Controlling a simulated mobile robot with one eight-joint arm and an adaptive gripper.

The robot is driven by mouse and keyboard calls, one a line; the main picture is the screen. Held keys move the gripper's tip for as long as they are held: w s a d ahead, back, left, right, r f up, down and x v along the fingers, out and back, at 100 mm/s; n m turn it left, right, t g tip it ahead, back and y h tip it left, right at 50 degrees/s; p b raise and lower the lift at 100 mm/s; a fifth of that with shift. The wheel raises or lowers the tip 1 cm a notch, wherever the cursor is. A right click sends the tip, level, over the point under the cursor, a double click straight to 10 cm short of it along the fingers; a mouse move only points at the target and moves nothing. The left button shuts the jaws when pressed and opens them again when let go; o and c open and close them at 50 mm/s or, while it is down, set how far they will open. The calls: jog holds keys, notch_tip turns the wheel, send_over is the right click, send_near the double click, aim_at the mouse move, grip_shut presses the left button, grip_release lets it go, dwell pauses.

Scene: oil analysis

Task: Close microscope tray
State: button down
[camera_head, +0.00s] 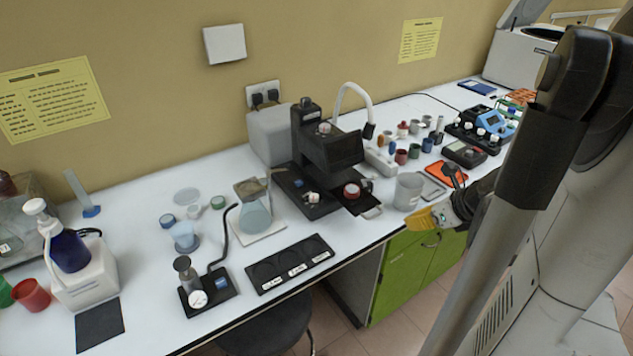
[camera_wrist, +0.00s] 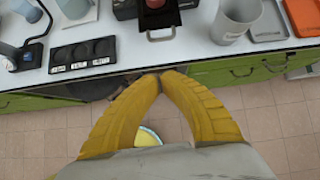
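The black microscope (camera_head: 328,150) stands near the middle of the bench against the wall. Its tray (camera_head: 362,205) sticks out toward the bench's front edge, with a pale handle (camera_head: 373,212) at its front. A red round item (camera_head: 352,190) sits at the tray. In the wrist view the tray (camera_wrist: 160,22) and its handle (camera_wrist: 159,37) are at the top, beyond my fingertips. My yellow-fingered gripper (camera_wrist: 160,76) is empty, its fingertips together, in front of the bench edge. In the head view my gripper (camera_head: 410,222) is right of the tray, apart from it.
A black rack (camera_head: 290,264) with round wells lies to the left. Green cabinets (camera_head: 402,268) are below the bench. A dark stool (camera_head: 265,335) stands in front.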

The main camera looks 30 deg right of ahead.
aim_at(356, 196)
jog(key=shift+w+r+b+x, duration=0.3)
jog(key=shift+b+x, duration=0.55)
jog(key=shift+x, duration=1.35)
jog(key=shift+w+r+b+x, duration=0.3)
jog(key=shift+b+x, duration=0.5)
jog(key=shift+x, duration=1.4)
jog(key=shift+w+r+b+x, duration=0.3)
jog(key=shift+b+x, duration=0.55)
jog(key=shift+x, duration=1.4)
jog(key=shift+d+f, duration=0.1)
jog(key=shift+d, duration=0.05)
jog(key=w, duration=0.8)
jog(key=w+a, duration=0.1)
jog(key=w, duration=0.3)
jog(key=shift+s, duration=0.1)
